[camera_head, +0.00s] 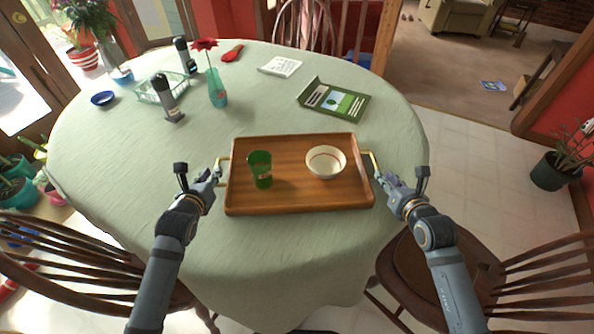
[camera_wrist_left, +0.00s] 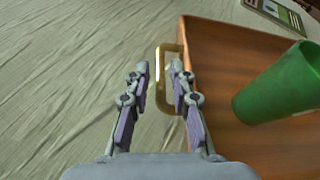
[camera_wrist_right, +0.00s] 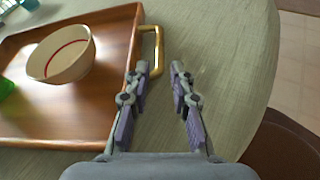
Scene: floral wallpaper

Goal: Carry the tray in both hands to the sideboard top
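The wooden tray (camera_head: 300,204) lies flat on the round table with a green cup (camera_head: 260,170) and a white bowl (camera_head: 326,162) on it. It has a brass handle at each end. My left gripper (camera_head: 215,172) is at the left handle (camera_wrist_left: 161,82); its fingers are apart, one on each side of the handle's outer bar. My right gripper (camera_head: 383,179) is at the right handle (camera_wrist_right: 159,45); its fingers are apart with the bar lying between and just beyond the tips. Neither gripper is closed on a handle. I cannot make out a sideboard.
The table (camera_head: 120,165) has a green cloth. Chairs (camera_head: 440,268) stand at the near side.

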